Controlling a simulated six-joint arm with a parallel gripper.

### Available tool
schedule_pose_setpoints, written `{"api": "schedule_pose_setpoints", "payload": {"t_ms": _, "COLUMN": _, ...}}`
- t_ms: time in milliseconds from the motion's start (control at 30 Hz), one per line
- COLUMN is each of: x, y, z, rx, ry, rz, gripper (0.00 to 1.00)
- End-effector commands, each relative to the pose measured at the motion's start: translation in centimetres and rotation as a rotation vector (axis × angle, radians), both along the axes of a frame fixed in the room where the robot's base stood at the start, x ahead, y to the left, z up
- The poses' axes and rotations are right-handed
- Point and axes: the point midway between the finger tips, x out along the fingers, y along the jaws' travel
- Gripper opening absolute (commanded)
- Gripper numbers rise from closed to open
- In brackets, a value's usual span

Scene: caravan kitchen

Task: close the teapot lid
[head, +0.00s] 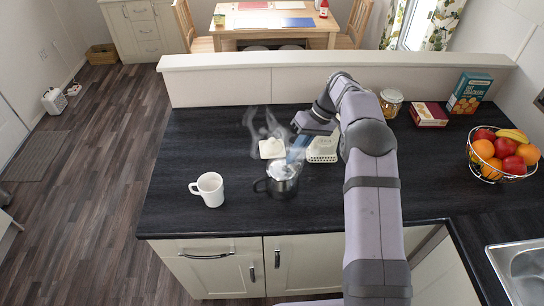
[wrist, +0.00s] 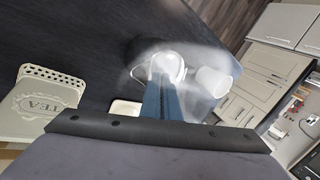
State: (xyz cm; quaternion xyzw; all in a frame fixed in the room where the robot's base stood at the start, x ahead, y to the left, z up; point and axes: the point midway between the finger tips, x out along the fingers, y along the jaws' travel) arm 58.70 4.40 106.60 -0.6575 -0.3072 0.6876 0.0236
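The teapot (head: 284,187) is a dark, shiny pot on the black counter, with a dark handle on its left and a pale top. Steam drifts around and above it. Its top also shows in the wrist view (wrist: 168,62) as a pale round shape, blurred by steam; I cannot tell how the lid sits. My gripper (head: 294,157) reaches down from the upper right, its blue fingertips at or just above the teapot's top. In the wrist view the fingers (wrist: 164,84) lie close together, with nothing visible between them. Contact is hard to tell.
A white mug (head: 209,189) stands left of the teapot. A pale square (head: 272,148) lies behind it. A white TEA container (head: 322,150) is close on the right, beside my gripper. A jar, boxes and a fruit basket (head: 502,157) stand farther right.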

Motion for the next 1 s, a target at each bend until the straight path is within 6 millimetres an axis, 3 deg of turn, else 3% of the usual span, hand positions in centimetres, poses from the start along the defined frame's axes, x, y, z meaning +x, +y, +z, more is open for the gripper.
{"api": "schedule_pose_setpoints", "payload": {"t_ms": 33, "x": -0.5, "y": 0.2, "z": -0.8, "rx": -0.003, "ry": 0.016, "rz": 0.004, "gripper": 0.0}}
{"api": "schedule_pose_setpoints", "payload": {"t_ms": 200, "x": -0.7, "y": 0.8, "z": -1.2, "rx": -0.002, "ry": 0.017, "rz": 0.005, "gripper": 0.0}}
{"api": "schedule_pose_setpoints", "payload": {"t_ms": 667, "x": -1.0, "y": 1.5, "z": -1.1, "rx": -0.001, "ry": 0.017, "rz": 0.008, "gripper": 0.0}}
{"api": "schedule_pose_setpoints", "payload": {"t_ms": 867, "x": -1.0, "y": 1.1, "z": 0.8, "rx": -0.002, "ry": 0.009, "rz": 0.005, "gripper": 0.0}}
{"api": "schedule_pose_setpoints", "payload": {"t_ms": 1000, "x": -0.8, "y": 0.7, "z": 3.6, "rx": 0.0, "ry": -0.008, "rz": 0.001, "gripper": 0.0}}
